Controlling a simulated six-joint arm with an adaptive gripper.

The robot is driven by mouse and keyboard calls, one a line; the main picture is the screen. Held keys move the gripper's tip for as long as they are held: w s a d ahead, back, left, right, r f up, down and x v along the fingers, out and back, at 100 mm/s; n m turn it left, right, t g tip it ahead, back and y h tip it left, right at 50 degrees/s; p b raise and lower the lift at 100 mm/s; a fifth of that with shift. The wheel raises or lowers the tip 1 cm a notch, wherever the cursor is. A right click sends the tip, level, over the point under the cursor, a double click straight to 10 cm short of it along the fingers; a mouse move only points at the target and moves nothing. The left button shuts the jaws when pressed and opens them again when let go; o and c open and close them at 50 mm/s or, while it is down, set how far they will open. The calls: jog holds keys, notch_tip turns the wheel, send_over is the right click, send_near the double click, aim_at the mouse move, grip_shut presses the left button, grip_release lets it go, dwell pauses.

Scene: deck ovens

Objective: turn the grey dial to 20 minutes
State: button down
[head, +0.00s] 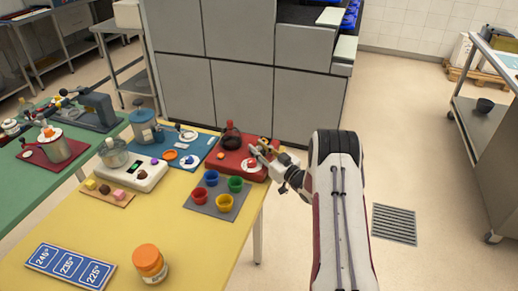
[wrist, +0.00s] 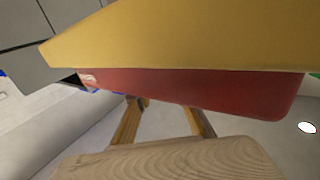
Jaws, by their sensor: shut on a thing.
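The red unit (head: 226,168) stands at the far right corner of the yellow table. In the wrist view a red body (wrist: 215,92) lies across the picture against a yellow surface. My gripper (head: 257,150) reaches in from the right and is shut at the right back part of the red unit, on the grey dial. The dial is mostly hidden by the fingers, and its scale and pointer cannot be read. In the wrist view two tan bars (wrist: 165,120), seemingly my fingers, run up to the red body, and no dial shows between them.
A dark kettle-like vessel (head: 231,138) and a white disc (head: 249,166) are on the red unit, close to my gripper. Several coloured cups, one yellow (head: 225,203), stand on a grey mat in front. An orange-lidded jar (head: 149,262) stands nearer. Open floor lies to the right.

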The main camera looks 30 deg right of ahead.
jog(key=shift+m+h, duration=0.3)
jog(key=shift+h, duration=0.1)
jog(key=c, duration=1.8)
grip_release()
jog(key=shift+o, duration=0.2)
jog(key=shift+n+y, duration=0.8)
jog(key=shift+y, duration=0.2)
